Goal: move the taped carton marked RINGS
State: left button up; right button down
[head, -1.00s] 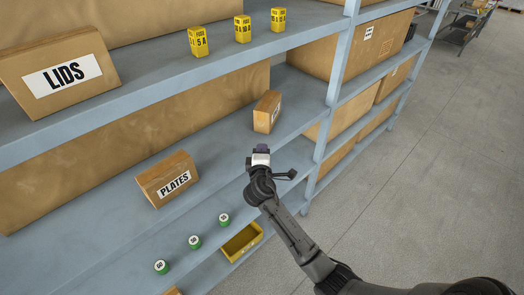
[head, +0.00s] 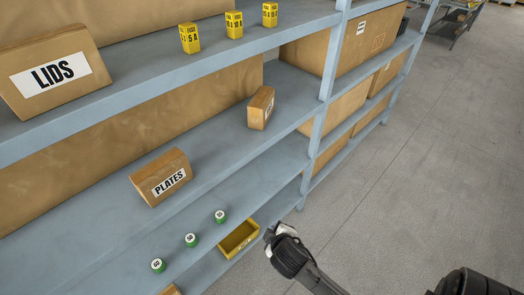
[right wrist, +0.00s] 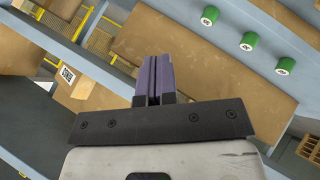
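A small taped carton (head: 261,107) stands on the middle shelf near the blue upright. Its white label is turned side-on and I cannot read it. In the right wrist view a small carton with a white label (right wrist: 76,88) shows at left; its print is too small to read surely. My right gripper (head: 270,234) is low, off the shelf's front edge, right of a yellow bin and apart from the cartons. In the right wrist view its purple fingers (right wrist: 153,80) are together with nothing between them. My left gripper is out of view.
Cartons marked LIDS (head: 52,72) and PLATES (head: 161,177) stand on the shelves. Yellow blocks (head: 234,25) line the upper shelf. Green cans (head: 191,240) and the yellow bin (head: 239,238) sit lower. A blue upright (head: 325,95) stands right of the small carton. The floor (head: 430,180) at right is clear.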

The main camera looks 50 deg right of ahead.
jog(key=s+a+g+y, duration=0.2)
jog(key=s+a, duration=0.3)
jog(key=s, duration=0.3)
jog(key=s+a+f+m+g+y, duration=0.1)
jog(key=s+a+g+y, duration=0.1)
jog(key=s+a, duration=0.3)
jog(key=s+y, duration=0.1)
jog(key=s, duration=0.2)
jog(key=shift+s+a+f+m+y, duration=0.15)
jog(key=shift+s+a+m+y, duration=0.15)
jog(key=shift+s+a+y, duration=0.1)
